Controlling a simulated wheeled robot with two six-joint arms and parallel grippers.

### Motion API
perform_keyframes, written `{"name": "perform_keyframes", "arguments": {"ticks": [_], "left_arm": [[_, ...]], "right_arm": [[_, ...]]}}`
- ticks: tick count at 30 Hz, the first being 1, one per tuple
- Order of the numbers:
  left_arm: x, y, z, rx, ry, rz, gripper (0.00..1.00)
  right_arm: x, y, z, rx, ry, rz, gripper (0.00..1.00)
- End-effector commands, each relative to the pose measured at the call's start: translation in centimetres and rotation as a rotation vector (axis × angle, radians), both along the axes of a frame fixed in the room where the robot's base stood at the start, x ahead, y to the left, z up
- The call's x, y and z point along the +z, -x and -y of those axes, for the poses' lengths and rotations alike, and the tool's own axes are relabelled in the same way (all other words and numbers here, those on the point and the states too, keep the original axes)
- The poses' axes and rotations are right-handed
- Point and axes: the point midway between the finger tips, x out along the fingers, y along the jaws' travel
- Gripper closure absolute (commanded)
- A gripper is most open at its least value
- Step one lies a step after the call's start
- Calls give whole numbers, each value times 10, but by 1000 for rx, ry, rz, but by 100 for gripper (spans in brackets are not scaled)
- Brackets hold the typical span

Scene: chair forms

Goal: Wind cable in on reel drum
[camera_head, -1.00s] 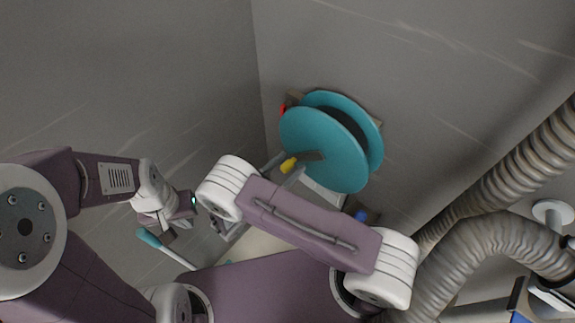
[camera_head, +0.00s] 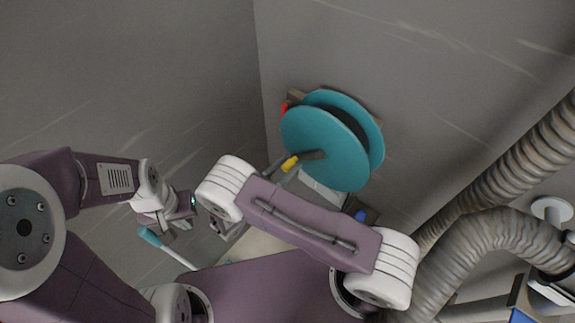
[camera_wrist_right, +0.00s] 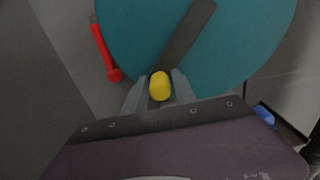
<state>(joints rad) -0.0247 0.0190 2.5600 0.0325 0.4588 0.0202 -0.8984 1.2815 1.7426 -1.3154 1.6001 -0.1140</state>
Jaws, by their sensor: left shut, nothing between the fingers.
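The teal reel drum (camera_head: 325,147) stands against the wall in the head view, with a dark gap between its two discs. Its dark grey crank arm (camera_wrist_right: 188,35) carries a yellow knob (camera_wrist_right: 160,86), which also shows in the head view (camera_head: 290,163). My right gripper (camera_wrist_right: 160,90) has one finger on each side of the knob and looks shut on it. In the head view this gripper (camera_head: 281,172) is partly hidden behind my forearm. My left gripper (camera_head: 167,238) is shut and empty at lower left, well away from the reel. I cannot make out any cable on the drum.
A white rod with a teal end (camera_head: 150,237) is by my left gripper. Thick ribbed hoses (camera_head: 500,175) run at the right. Walls close in behind the reel.

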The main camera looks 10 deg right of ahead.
Motion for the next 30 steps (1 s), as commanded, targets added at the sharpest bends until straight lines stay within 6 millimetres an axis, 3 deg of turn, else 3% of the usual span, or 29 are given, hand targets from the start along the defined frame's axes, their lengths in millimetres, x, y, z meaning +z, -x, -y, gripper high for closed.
{"name": "perform_keyframes", "arguments": {"ticks": [7,16,25,30], "left_arm": [[0,0,0,0,0,0,100],[-1,0,0,0,0,0,100],[0,0,0,0,0,0,100],[11,0,0,0,0,0,100]], "right_arm": [[-1,2,1,0,2,-1,68],[-23,31,23,0,3,0,68],[-23,34,25,0,1,0,68],[-23,56,41,2,6,-3,68]]}}
